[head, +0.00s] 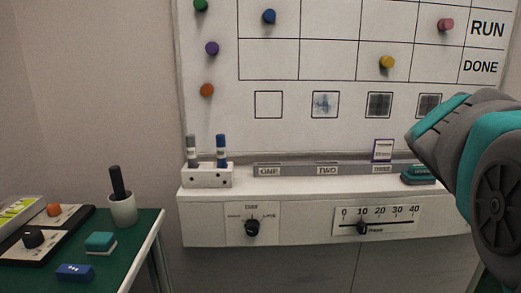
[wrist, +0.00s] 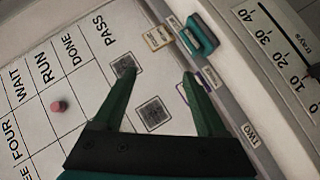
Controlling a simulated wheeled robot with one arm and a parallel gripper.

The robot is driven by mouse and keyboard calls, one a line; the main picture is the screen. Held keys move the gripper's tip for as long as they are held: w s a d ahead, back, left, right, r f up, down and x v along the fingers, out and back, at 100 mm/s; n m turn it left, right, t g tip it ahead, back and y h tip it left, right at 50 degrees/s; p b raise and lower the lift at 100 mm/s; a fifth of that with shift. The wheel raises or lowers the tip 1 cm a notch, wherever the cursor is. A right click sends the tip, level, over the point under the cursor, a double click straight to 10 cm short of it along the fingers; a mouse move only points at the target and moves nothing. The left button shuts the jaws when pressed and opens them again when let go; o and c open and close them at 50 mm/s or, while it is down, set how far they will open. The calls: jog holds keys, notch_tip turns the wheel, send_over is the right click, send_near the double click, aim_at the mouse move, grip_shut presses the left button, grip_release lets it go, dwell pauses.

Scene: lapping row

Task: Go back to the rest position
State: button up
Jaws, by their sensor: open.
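My gripper (wrist: 160,82) shows in the wrist view with its two green fingers spread apart and nothing between them. It points toward the whiteboard (head: 300,128), near the printed squares and the ledge at its foot. In the head view my teal and grey arm comes in from the right edge, and the gripper itself is not seen there. A teal eraser-like block (head: 418,175) lies on the ledge just left of and below the arm; it also shows in the wrist view (wrist: 198,35), beyond the fingertips. No rest position marker is visible.
Colored magnets, such as a yellow one (head: 387,62), sit on the board. The ledge holds a pen block (head: 207,177), labels and a small card (head: 382,150). A dial (head: 252,227) and slider (head: 362,228) are below. A green table (head: 130,255) stands left.

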jog(key=s+a+f+m+g+y, duration=0.1)
jog(key=s+a+f+g, duration=0.15)
jog(key=s+f, duration=0.4)
jog(key=s+a+f+m+g+y, duration=0.1)
jog(key=s+a+f+m+g, duration=0.2)
jog(key=f, duration=0.6)
jog(key=s+a+f+g+y, duration=0.2)
jog(key=s+a+f, duration=0.3)
jog(key=s, duration=0.3)
jog(key=s+a+f+g+y, duration=0.2)
jog(key=s+a+f, duration=0.4)
jog(key=s, duration=0.3)
jog(key=s+a+f+g+y, duration=0.2)
jog(key=s+a+f+g, duration=0.1)
jog(key=s+a+f, duration=0.2)
jog(key=s+a, duration=0.2)
jog(key=s, duration=0.2)
jog(key=shift+f+m+g, duration=0.15)
jog(key=shift+m+g, duration=0.2)
jog(key=shift+m, duration=0.05)
